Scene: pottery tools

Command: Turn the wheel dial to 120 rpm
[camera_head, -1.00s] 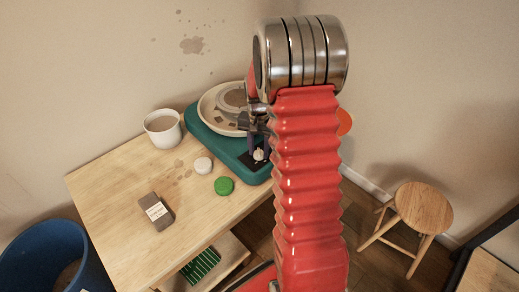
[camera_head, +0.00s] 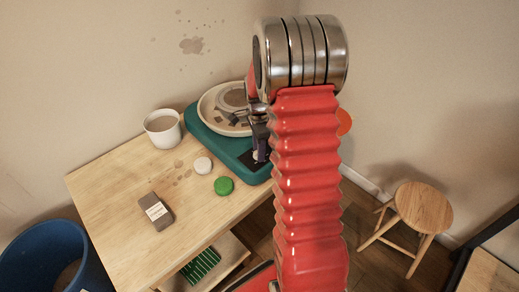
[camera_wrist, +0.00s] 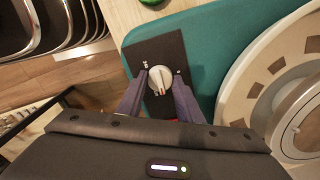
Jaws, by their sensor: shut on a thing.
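The wheel dial (camera_wrist: 160,78) is a pale knob on a dark panel (camera_wrist: 172,48) at the corner of the teal pottery wheel base (camera_wrist: 205,40). A raised grip crosses its face, with a small orange mark at its lower edge in the wrist view. Small white marks on the panel are too small to read. My gripper (camera_wrist: 161,80) is shut on the dial, one purple-grey finger on each side. In the head view my gripper (camera_head: 260,148) is at the panel (camera_head: 250,161), and a finger covers most of the dial.
The wheel's pale splash pan (camera_head: 205,106) is close beside my gripper. A stool (camera_head: 423,207) is at the right.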

